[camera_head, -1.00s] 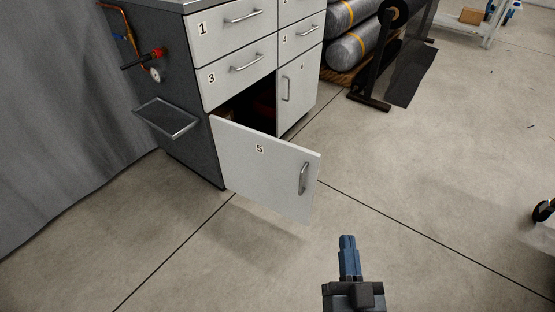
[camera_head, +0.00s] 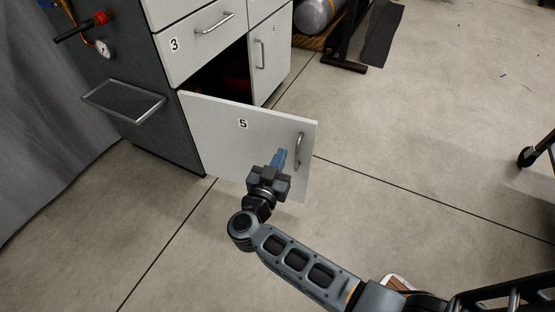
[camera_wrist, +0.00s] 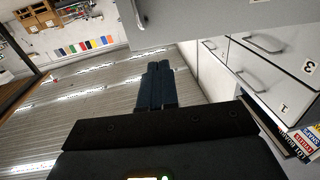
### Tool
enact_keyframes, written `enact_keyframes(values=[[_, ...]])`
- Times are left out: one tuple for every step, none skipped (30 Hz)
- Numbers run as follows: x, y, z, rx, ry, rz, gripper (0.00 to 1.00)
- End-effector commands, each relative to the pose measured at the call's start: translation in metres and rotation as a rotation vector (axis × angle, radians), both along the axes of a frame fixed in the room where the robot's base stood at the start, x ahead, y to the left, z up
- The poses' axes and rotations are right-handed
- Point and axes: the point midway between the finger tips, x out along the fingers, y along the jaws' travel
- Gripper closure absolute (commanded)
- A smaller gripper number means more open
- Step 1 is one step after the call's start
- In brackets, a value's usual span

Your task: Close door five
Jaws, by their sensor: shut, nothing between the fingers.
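Door five (camera_head: 225,138), a white panel with a "5" label, stands swung open from the grey cabinet (camera_head: 160,110), hinged at its left edge. Its metal handle (camera_head: 300,149) is near the free right edge. The dark compartment (camera_head: 222,82) shows behind it. My gripper (camera_head: 280,158) has its blue fingers shut and empty, in front of the door's outer face, left of the handle. I cannot tell if the fingertips touch the door. In the wrist view the shut fingers (camera_wrist: 155,84) point towards a pale panel edge at the top, with a handle (camera_wrist: 140,12) at upper left.
Drawer three (camera_head: 205,42) is shut above the opening, and the neighbouring door (camera_head: 270,56) is shut. A metal side tray (camera_head: 125,102) juts from the cabinet's left side. A wheeled stand (camera_head: 535,150) is at far right. The floor right of the door is clear.

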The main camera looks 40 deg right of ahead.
Motion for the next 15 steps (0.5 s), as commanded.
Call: enact_keyframes(values=[[0.004,-0.011,-0.002,0.0,-0.002,-0.004,1.0],[0.007,-0.017,-0.002,0.0,-0.001,-0.005,1.0],[0.011,-0.023,-0.002,-0.001,-0.003,-0.003,1.0],[0.014,-0.029,-0.002,-0.001,-0.003,-0.004,1.0],[0.016,-0.034,-0.002,-0.001,-0.003,-0.004,1.0],[0.02,-0.041,-0.002,-0.001,-0.003,-0.004,1.0],[0.022,-0.046,-0.003,-0.001,-0.003,-0.003,1.0],[0.025,-0.052,-0.003,-0.001,-0.003,-0.003,1.0],[0.028,-0.058,-0.002,0.0,-0.004,-0.004,1.0],[0.031,-0.063,-0.002,0.0,-0.004,-0.002,1.0],[0.033,-0.067,-0.003,-0.001,-0.003,-0.003,1.0],[0.035,-0.073,-0.003,-0.001,-0.003,-0.003,1.0],[0.037,-0.076,-0.003,0.0,-0.002,-0.002,1.0],[0.039,-0.079,-0.002,0.0,-0.002,-0.002,1.0],[0.041,-0.084,-0.002,0.0,-0.002,-0.002,1.0]])
